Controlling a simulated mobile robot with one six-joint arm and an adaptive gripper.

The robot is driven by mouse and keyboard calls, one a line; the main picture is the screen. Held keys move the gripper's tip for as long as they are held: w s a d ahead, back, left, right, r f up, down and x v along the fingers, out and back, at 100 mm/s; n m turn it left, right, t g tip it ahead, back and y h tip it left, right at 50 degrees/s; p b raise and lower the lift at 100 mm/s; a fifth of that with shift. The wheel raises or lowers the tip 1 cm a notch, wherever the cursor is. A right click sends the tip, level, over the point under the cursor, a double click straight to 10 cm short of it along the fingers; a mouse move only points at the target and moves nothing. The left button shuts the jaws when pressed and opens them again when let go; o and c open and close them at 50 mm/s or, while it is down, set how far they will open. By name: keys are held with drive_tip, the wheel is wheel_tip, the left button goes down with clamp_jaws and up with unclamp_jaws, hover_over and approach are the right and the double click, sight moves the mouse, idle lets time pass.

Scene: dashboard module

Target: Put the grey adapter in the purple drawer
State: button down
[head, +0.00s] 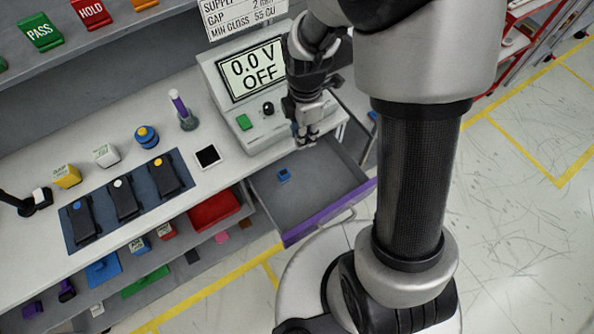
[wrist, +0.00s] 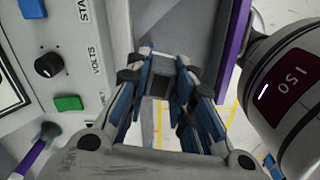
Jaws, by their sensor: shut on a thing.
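My gripper (head: 306,138) is shut on the grey adapter, a small grey block with a dark face that shows between the fingertips in the wrist view (wrist: 160,82). In the head view the fingers mostly hide it. The purple drawer (head: 336,209) is pulled open below the bench, with a grey inside and a purple front edge. A small blue block (head: 284,175) lies on its floor. In the head view my gripper appears over the drawer's back end, close to the power supply. Its exact height above the drawer is hard to tell. The purple edge also shows in the wrist view (wrist: 232,45).
The power supply (head: 262,126), reading "0.0 V OFF", stands on the bench beside my gripper. The drawer floor is mostly clear.

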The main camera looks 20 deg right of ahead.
drive_tip(key=shift+s+f+n, duration=0.15)
drive_tip(key=shift+f+n, duration=0.2)
drive_tip(key=shift+n, duration=0.75)
drive_tip(key=shift+f, duration=0.4)
drive_tip(key=b, duration=0.6)
hover_over(302, 179)
wheel_tip(302, 179, down, 20)
drive_tip(key=shift+r, duration=0.4)
drive_tip(key=c, duration=1.8)
unclamp_jaws()
drive_tip(key=shift+f+b, duration=0.25)
drive_tip(key=shift+b, duration=0.1)
drive_tip(key=shift+c, duration=0.2)
drive_tip(key=o, duration=0.4)
drive_tip(key=shift+r, duration=0.1)
drive_tip(key=shift+o, duration=0.2)
